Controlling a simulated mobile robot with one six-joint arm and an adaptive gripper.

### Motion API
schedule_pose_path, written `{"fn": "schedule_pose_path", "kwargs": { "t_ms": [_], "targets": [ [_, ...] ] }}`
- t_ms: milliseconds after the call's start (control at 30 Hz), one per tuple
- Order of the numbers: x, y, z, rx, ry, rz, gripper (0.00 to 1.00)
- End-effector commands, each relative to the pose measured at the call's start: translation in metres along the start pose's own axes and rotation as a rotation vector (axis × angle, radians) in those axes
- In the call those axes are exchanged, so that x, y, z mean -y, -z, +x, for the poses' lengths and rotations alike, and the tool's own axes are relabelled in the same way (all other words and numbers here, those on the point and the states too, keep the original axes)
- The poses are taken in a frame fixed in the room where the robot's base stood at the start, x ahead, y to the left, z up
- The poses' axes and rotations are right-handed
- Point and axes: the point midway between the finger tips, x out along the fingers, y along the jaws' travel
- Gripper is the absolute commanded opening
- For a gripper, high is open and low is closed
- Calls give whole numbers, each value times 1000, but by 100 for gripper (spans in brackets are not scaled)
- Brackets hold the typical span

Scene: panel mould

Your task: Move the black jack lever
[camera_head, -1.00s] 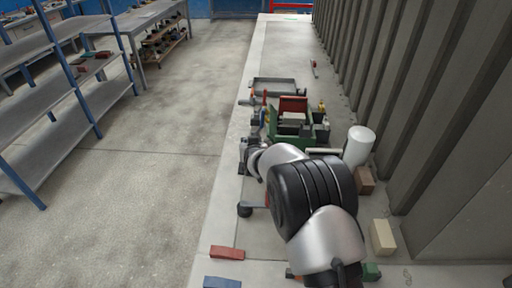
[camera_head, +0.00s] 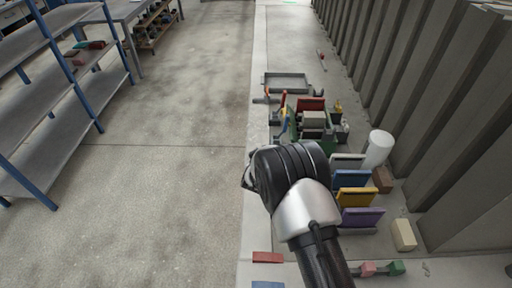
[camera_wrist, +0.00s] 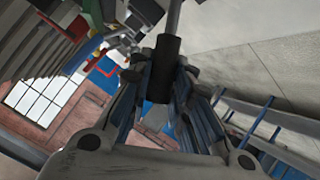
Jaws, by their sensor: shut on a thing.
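The black jack lever (camera_wrist: 165,58) shows in the wrist view as a black cylindrical grip on a thin grey rod that runs up out of the picture. My gripper (camera_wrist: 160,78) is shut on this grip, with one finger on each side of it. In the head view my arm hides the lever and most of my gripper. What the far end of the rod joins cannot be seen.
A green rack (camera_head: 294,130) with tools, a grey tray (camera_head: 285,82) and a white cylinder (camera_head: 378,149) stand beyond my arm. Blue (camera_head: 351,179), yellow (camera_head: 355,197) and purple (camera_head: 361,217) panels stand to its right. Floor on the left is clear.

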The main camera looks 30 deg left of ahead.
Motion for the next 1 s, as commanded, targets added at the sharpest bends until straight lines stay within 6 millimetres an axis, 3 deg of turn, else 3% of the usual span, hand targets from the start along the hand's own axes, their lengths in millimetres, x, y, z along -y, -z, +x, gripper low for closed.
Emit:
{"fn": "schedule_pose_path", "kwargs": {
  "t_ms": [667,700,1000],
  "targets": [
    [8,5,1,6,-30,-58,0],
    [8,5,1,6,-30,-58,20],
    [8,3,1,10,-29,-56,40]
  ]
}}
